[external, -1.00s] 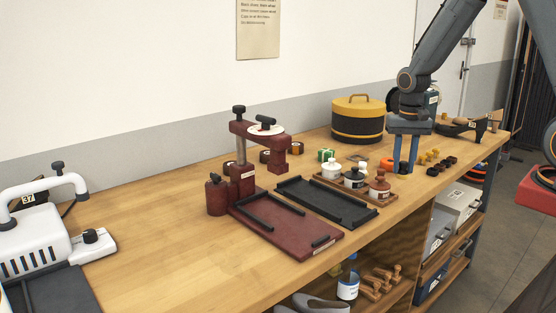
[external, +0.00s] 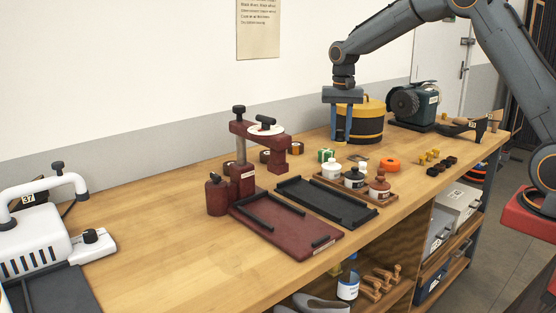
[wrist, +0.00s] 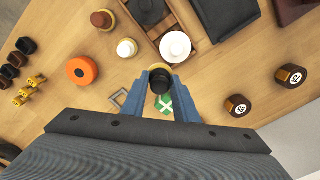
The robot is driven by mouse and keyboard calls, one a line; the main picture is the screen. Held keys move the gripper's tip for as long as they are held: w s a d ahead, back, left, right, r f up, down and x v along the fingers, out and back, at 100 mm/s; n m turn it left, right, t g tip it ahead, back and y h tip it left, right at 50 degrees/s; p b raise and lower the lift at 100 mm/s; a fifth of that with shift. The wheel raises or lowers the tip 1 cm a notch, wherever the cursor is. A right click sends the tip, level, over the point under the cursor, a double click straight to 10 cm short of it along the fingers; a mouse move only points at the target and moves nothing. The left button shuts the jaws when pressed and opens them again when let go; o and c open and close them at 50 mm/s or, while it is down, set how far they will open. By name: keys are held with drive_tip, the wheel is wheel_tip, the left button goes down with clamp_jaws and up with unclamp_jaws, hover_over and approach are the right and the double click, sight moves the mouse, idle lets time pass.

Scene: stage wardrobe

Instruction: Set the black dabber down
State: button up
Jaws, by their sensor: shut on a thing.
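My gripper (wrist: 160,82) is shut on the black dabber (wrist: 161,80), a small dark cylinder with a tan rim, in the wrist view. In the external view my gripper (external: 341,137) points straight down, in front of the yellow and black round box (external: 369,132). The dabber cannot be made out there. In the wrist view, the green cube with a white cross (wrist: 165,106) shows just below the dabber, partly covered by it and the fingers. I cannot tell how high the dabber is above the table.
A wooden tray (external: 393,197) with jars stands nearby, also in the wrist view (wrist: 160,28). White (wrist: 126,48) and brown (wrist: 101,19) knobbed pieces are beside it. An orange ring (external: 389,164) lies to the right. A dark red press (external: 244,180) stands left. Bare wood lies on the left.

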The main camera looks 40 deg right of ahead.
drive_tip(key=w+a+b, duration=0.3)
drive_tip(key=w+a, duration=0.2)
drive_tip(key=w, duration=0.5)
wheel_tip(320, 180, down, 10)
drive_tip(key=p, duration=0.2)
drive_tip(key=shift+f+p, duration=0.1)
drive_tip(key=shift+p, duration=0.25)
drive_tip(key=shift+f, duration=0.15)
drive_tip(key=o, duration=1)
wheel_tip(320, 180, up, 12)
drive_tip(key=b, duration=0.3)
drive_tip(key=shift+r, duration=0.2)
drive_tip(key=shift+s, duration=0.1)
